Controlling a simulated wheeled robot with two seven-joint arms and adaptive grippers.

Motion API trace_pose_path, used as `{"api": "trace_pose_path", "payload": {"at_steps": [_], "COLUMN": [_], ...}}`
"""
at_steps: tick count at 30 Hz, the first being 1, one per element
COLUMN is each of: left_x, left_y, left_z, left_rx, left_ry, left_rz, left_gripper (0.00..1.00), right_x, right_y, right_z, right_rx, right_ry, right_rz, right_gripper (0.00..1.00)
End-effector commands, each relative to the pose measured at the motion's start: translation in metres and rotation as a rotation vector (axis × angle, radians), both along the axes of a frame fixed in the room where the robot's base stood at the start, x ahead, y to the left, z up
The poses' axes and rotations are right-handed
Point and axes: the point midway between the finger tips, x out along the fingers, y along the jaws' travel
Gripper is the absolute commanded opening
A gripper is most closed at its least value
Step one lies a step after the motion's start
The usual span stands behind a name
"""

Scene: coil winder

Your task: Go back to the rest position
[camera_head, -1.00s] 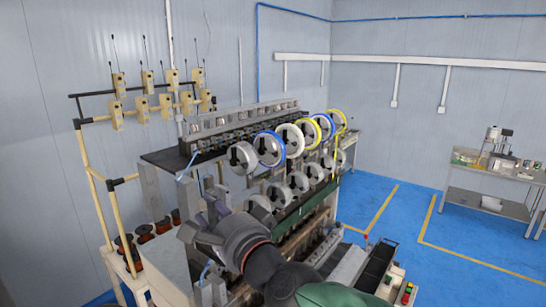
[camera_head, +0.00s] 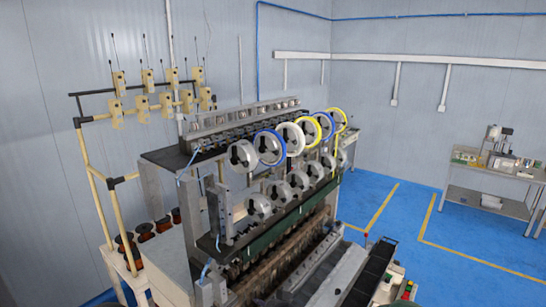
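The coil winder (camera_head: 265,230) stands in the middle of the view. Its upper row of wheels has blue, white and yellow rims, among them a blue-rimmed wheel (camera_head: 269,148) and a yellow-rimmed wheel (camera_head: 306,134). A lower row of grey wheels (camera_head: 278,194) sits beneath.
A tan wire stand (camera_head: 92,175) with tensioners is at the left, with dark orange spools (camera_head: 144,232) low beside the machine. A metal table (camera_head: 487,205) with items stands at the right. Blue floor (camera_head: 385,225) with yellow lines lies open between.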

Motion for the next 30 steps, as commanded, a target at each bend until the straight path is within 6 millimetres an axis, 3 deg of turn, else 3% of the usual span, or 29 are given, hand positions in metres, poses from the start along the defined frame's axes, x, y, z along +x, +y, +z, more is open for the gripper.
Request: {"api": "trace_pose_path", "payload": {"at_steps": [1,6,12,18,26,30], "left_x": [0.000,0.000,0.000,0.000,0.000,0.000], "left_y": [0.000,0.000,0.000,0.000,0.000,0.000], "left_z": [0.000,0.000,0.000,0.000,0.000,-0.025], "left_rx": [0.000,0.000,0.000,0.000,0.000,0.000], "left_ry": [0.000,0.000,0.000,0.000,0.000,0.001], "left_rz": [0.000,0.000,0.000,0.000,0.000,0.000], "left_gripper": [0.40,0.40,0.40,0.40,0.40,0.40], "right_x": [-0.006,-0.049,-0.130,-0.203,-0.281,-0.275], "right_y": [-0.016,-0.061,-0.101,-0.117,-0.121,-0.121], "right_z": [-0.041,-0.155,-0.258,-0.312,-0.345,-0.368], "right_rx": [-0.054,-0.206,-0.301,-0.313,-0.279,-0.285], "right_ry": [0.053,0.212,0.399,0.526,0.637,0.625], "right_rz": [0.011,0.096,0.231,0.350,0.473,0.470], "right_gripper": [0.34,0.34,0.34,0.34,0.34,0.34]}}
